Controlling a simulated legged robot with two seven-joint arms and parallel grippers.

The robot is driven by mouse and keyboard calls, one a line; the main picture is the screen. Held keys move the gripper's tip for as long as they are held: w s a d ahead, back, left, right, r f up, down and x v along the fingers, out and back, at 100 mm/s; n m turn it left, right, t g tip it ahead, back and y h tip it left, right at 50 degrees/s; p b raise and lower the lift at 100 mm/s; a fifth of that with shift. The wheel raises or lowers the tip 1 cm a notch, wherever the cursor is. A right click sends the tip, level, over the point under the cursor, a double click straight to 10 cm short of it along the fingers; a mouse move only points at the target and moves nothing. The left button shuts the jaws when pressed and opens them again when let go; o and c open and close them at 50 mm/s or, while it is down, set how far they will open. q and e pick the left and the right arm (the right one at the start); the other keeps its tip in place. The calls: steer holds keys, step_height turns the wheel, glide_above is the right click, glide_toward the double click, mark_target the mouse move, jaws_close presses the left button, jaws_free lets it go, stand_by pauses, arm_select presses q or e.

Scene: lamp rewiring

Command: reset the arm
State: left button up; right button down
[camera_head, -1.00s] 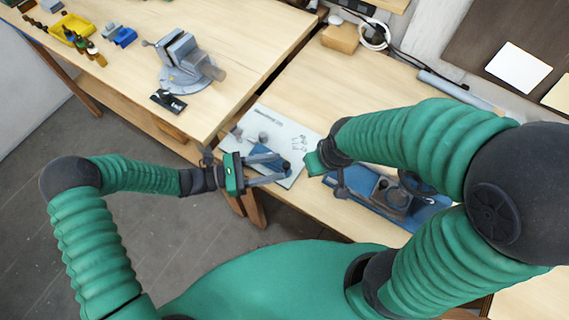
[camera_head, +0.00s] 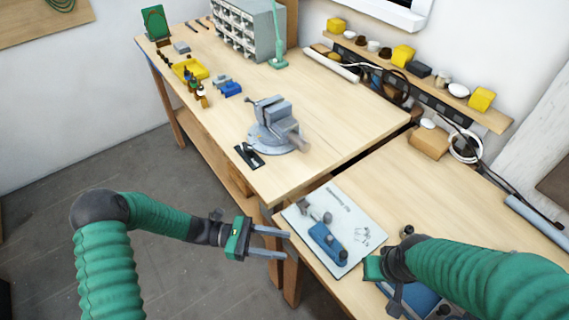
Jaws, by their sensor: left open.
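My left gripper (camera_head: 285,245) is open and empty. Its two fingers point right, close to the front edge of the workbench in the picture. A white sheet (camera_head: 368,218) lies on the right bench, with a blue part (camera_head: 328,244) and small grey pieces on it. The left gripper is left of this sheet and apart from the blue part. My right gripper (camera_head: 388,275) is at the lower right, over the bench beside the sheet. Its fingers are largely hidden, so its opening does not show.
A grey vise (camera_head: 274,124) stands on the left bench near a black item (camera_head: 249,155). A blue item (camera_head: 410,301) lies partly hidden under my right arm. A cardboard box (camera_head: 429,141) sits at the back.

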arm_select(q)
steer(key=s+a+f+m+g+y, duration=0.2)
steer(key=s+a+f+m+y, duration=0.1)
steer(key=s+a+m+y, duration=0.8)
steer(key=w+a+r+m+t+y, duration=0.3)
steer(key=a+r+m+t+y, duration=0.1)
steer(key=r+m+t+y, duration=0.1)
steer(key=shift+a+r+m+t+y, duration=0.35)
steer(key=shift+t+y, duration=0.35)
steer(key=shift+y, duration=0.3)
steer(key=shift+s+d+r, duration=0.1)
steer(key=shift+d, duration=0.25)
steer(key=shift+a, duration=0.2)
